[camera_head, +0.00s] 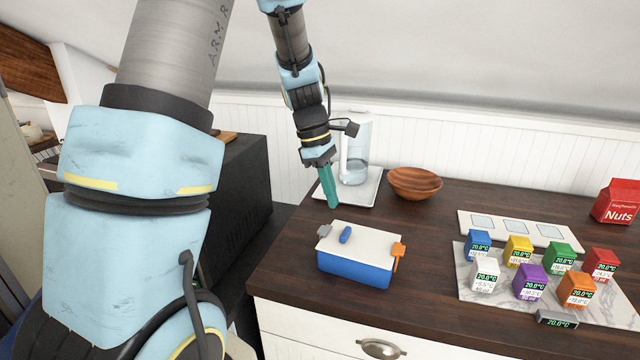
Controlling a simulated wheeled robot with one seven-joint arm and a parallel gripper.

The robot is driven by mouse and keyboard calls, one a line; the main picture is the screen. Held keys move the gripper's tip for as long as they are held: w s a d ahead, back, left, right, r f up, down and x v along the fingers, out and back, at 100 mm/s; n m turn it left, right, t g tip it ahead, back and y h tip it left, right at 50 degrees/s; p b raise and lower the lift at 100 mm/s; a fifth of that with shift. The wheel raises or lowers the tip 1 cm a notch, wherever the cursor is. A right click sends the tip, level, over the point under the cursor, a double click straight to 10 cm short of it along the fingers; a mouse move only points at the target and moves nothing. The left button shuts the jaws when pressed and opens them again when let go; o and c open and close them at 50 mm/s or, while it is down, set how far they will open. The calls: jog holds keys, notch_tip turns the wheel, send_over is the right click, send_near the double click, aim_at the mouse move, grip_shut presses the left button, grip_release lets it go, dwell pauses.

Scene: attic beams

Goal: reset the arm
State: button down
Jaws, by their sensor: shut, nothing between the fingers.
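My arm reaches down from the top of the head view. My gripper (331,190) has teal fingers that are together with nothing between them. It hangs above the dark wooden counter, just behind and above a blue box with a white lid (355,265). A gap to the box is hard to judge from this angle.
A glass pitcher (356,150) stands on a white tray (368,196) behind my gripper. A wooden bowl (414,183) is right of it. Several coloured cubes with displays, such as the purple cube (529,282), sit on a marble board (470,262). A red Nuts carton (615,202) stands far right.

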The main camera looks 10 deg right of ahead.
jog(key=s+a+f+m+t+y+b, duration=0.1)
jog(key=s+a+m, duration=0.3)
jog(key=a, duration=0.6)
jog(key=s+a+f+m+t+y+b, duration=0.1)
jog(key=s+a+f+m+t+b, duration=0.1)
jog(key=a+m, duration=0.5)
jog(key=s+a+f+b, duration=0.1)
jog(key=s+a+b, duration=0.1)
jog(key=a, duration=0.2)
jog(key=shift+s+a+f+m, duration=0.2)
jog(key=shift+s+a+m, duration=0.1)
jog(key=shift+s, duration=0.05)
